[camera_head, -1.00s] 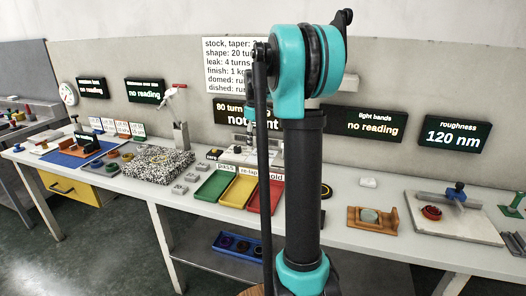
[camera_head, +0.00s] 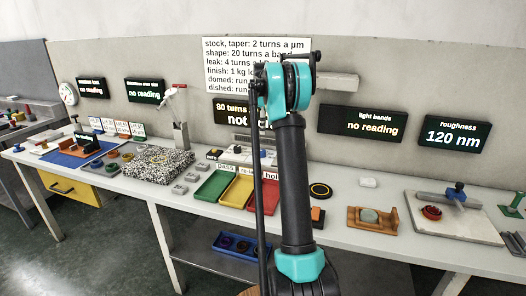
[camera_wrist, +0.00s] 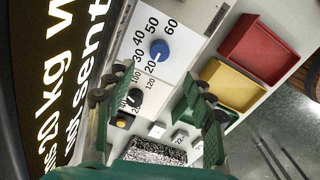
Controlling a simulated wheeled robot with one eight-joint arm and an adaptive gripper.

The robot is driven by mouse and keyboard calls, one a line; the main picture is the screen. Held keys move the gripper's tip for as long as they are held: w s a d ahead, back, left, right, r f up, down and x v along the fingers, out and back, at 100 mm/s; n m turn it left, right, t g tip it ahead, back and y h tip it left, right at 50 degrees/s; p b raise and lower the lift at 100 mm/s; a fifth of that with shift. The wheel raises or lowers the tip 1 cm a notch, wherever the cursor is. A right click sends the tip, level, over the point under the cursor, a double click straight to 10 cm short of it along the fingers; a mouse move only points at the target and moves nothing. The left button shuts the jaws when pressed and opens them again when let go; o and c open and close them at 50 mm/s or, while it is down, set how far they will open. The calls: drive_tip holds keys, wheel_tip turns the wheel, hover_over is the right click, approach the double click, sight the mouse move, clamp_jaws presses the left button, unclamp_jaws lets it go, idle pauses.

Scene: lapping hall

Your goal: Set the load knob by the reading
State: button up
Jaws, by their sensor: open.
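In the wrist view a blue knob (camera_wrist: 160,50) sits on a white panel (camera_wrist: 183,68) with a printed scale from 20 to 60. A pale mark on the knob seems to face the 20 side. In the head view my arm hides the gripper and most of the panel. The roughness display (camera_head: 457,132) reads 120 nm. The light bands display (camera_head: 362,125) says no reading.
A partly hidden wall sign (camera_head: 230,62) lists rules, including finish: 1 kg. Green (camera_head: 214,186), yellow (camera_head: 238,190) and red (camera_head: 262,194) trays stand in front of the panel. A speckled block (camera_head: 157,163) lies to the left.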

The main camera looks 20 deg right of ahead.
sight(263, 150)
wheel_tip(263, 150, down, 12)
drive_tip(key=shift+f, duration=0.15)
drive_tip(key=shift+c, duration=0.2)
drive_tip(key=c, duration=1.1)
